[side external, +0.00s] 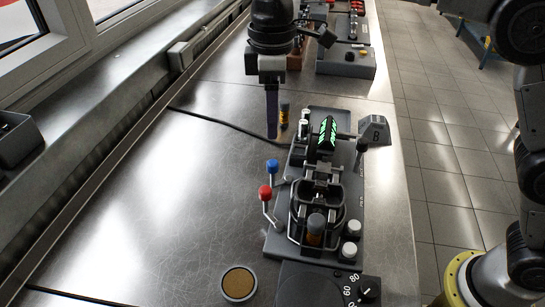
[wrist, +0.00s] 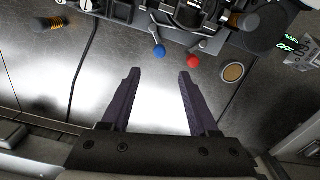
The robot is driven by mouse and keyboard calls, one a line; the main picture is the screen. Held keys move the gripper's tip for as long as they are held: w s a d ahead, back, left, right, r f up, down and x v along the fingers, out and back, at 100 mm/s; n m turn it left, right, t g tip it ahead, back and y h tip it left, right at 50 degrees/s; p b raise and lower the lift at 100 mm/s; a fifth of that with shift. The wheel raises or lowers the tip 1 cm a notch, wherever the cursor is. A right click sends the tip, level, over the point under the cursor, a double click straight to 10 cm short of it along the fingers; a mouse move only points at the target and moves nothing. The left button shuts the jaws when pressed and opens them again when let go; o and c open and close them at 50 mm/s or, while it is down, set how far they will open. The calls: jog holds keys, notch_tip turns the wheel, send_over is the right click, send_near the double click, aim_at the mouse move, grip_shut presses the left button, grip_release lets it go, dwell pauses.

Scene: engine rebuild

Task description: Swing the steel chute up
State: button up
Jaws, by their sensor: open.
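My gripper (side external: 272,132) hangs over the bare steel bench, to the left of the grey machine (side external: 275,246). In the wrist view my gripper (wrist: 158,75) has its two dark purple fingers spread wide, with nothing between them. The machine carries a black open frame (side external: 318,205) with metal parts inside. I cannot tell for certain which of these parts is the steel chute. A blue-knobbed lever (side external: 272,167) and a red-knobbed lever (side external: 265,192) stand on the machine's left side. In the wrist view the blue knob (wrist: 159,51) and red knob (wrist: 193,61) lie beyond the fingertips.
A round brown-topped disc (side external: 238,283) lies on the bench near the front. A dial panel (side external: 366,290) stands at the front right. An orange-and-black cylinder (side external: 284,113) and a black cable (side external: 215,123) lie near my gripper. The bench's left part is clear.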

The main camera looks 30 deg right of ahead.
aim_at(273, 162)
notch_tip(273, 162, down, 11)
dwell(0.4)
grip_shut()
